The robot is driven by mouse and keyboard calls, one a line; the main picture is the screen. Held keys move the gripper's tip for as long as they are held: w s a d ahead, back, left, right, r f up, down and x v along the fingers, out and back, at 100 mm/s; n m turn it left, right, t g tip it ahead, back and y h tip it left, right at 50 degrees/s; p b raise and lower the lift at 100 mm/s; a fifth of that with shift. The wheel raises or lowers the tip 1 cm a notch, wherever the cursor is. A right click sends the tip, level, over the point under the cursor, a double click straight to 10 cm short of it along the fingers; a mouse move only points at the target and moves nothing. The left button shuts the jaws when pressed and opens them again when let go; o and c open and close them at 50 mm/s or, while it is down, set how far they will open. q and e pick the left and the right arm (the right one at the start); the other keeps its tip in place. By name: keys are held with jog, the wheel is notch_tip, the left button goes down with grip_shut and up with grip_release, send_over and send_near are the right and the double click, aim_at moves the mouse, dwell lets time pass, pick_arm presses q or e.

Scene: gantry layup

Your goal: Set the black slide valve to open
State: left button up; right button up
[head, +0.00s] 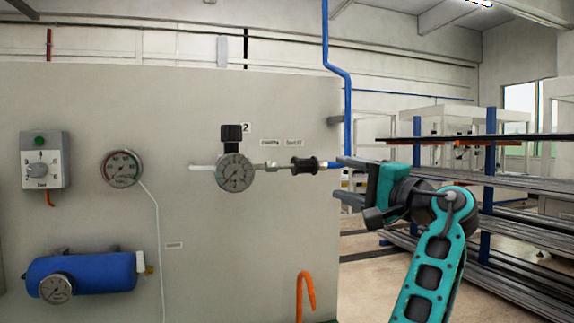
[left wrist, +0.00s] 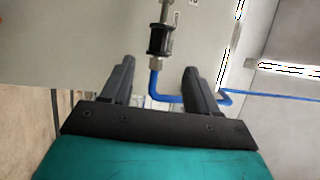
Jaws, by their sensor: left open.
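The black slide valve (head: 305,165) is a short dark ribbed sleeve on the horizontal air line, mounted on the grey panel. It also shows in the left wrist view (left wrist: 160,38), beyond the fingertips. My left gripper (head: 341,178) is open and empty, just right of the valve, at the panel's right edge. In the left wrist view its two fingers (left wrist: 159,70) stand apart, with the fitting and blue pipe between them in the picture. The fingers appear apart from the valve. The sleeve's exact setting cannot be told. My right gripper is out of view.
A regulator with a gauge (head: 235,172) sits left of the valve. The blue pipe (head: 348,110) rises at the panel's right edge. Small labels (head: 281,142) are above the line. A blue tank (head: 82,273) and orange hook (head: 305,295) are lower. Racks (head: 505,175) stand right.

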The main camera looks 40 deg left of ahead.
aim_at(307, 166)
pick_arm(q)
jog(key=a, duration=0.4)
jog(key=a+r+p, duration=0.1)
jog(key=a, duration=0.4)
jog(key=w+a+r, duration=0.1)
jog(key=a, duration=0.3)
jog(key=shift+a, duration=0.3)
jog(key=shift+c, duration=0.2)
grip_shut()
